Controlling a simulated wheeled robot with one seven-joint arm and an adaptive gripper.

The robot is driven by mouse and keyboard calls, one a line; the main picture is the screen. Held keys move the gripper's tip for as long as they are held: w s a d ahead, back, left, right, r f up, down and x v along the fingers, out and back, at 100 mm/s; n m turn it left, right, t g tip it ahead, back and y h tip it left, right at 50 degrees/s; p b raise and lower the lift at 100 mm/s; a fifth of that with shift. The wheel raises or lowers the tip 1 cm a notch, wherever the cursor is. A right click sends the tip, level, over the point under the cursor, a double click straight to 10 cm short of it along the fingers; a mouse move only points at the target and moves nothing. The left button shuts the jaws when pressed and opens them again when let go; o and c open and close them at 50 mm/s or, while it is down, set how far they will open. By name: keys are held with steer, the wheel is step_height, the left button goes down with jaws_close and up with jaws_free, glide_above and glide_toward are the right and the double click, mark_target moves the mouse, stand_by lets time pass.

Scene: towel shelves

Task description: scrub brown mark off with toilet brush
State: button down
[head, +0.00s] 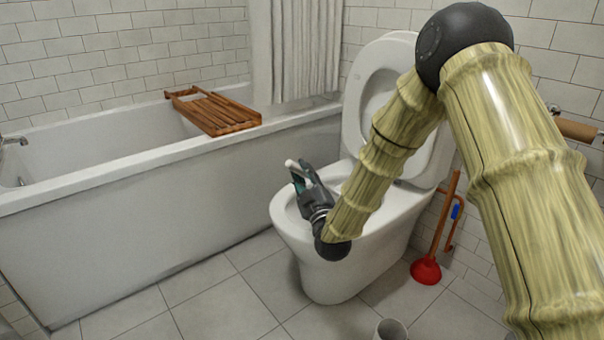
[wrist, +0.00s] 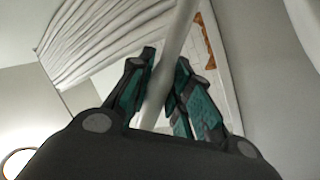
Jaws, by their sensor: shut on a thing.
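My gripper (head: 305,180) is over the front left rim of the toilet bowl in the head view. It is shut on a white stick-like handle, the toilet brush (head: 291,163), whose end pokes out past the fingers. In the wrist view the white handle (wrist: 170,62) runs slanted between the two teal and black fingers (wrist: 162,88). The brush head is not visible. The toilet (head: 320,262) has its lid and seat raised. No brown mark can be seen; my arm and gripper hide much of the bowl's inside.
A bathtub (head: 150,215) with a wooden rack (head: 222,116) stands at the left. A red plunger (head: 426,270) is right of the toilet. A grey-white cup-like container (head: 391,330) is on the floor in front. A paper roll holder (head: 575,129) is on the right wall.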

steer(key=shift+w+d+f, duration=0.15)
steer(key=shift+d+f, duration=0.05)
steer(key=shift+f, duration=0.05)
stand_by(0.3)
